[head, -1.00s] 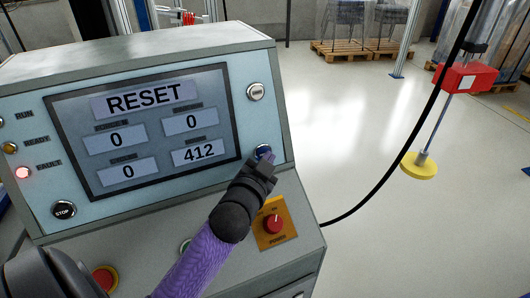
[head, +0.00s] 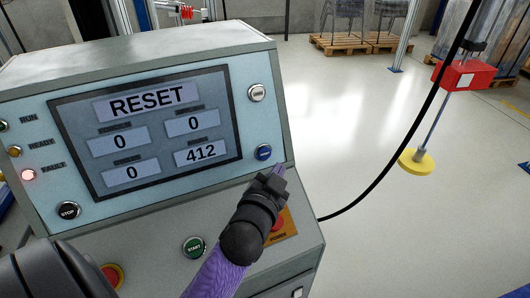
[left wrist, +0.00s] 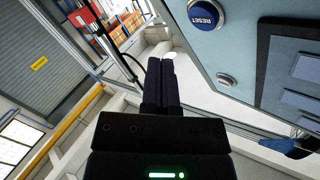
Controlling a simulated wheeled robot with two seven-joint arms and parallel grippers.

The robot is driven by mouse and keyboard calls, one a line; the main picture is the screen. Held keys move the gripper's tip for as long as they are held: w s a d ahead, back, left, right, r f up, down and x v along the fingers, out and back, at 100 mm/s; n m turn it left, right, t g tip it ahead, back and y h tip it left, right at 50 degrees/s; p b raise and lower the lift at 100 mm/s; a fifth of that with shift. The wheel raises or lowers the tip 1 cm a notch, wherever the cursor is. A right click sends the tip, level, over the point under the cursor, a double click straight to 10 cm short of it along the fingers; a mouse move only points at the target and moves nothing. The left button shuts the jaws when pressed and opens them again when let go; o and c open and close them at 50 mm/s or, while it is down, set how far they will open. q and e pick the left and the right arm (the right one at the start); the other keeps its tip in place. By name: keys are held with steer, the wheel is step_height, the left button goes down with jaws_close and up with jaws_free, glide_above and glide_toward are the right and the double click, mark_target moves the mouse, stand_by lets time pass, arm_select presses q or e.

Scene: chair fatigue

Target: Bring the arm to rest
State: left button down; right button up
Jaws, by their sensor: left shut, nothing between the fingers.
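My left gripper (head: 279,173) is shut and empty. In the head view it is in front of the control console (head: 150,48), below and a little right of the blue reset button (head: 264,152), apart from it. In the left wrist view the shut fingers (left wrist: 162,82) point away, and the blue button marked RESET (left wrist: 204,14) shows at the upper right. The screen (head: 150,125) reads RESET, with 0, 0, 0 and 412. The red fault lamp (head: 28,174) is lit. My gripper partly hides the red power switch on its yellow plate (head: 286,226). My right gripper is not in view.
The console's sloped lower panel carries a green start button (head: 194,248) and a red button (head: 113,275). A black cable (head: 385,165) runs from the console to the upper right. A red block (head: 464,76) hangs above a yellow disc (head: 416,161).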

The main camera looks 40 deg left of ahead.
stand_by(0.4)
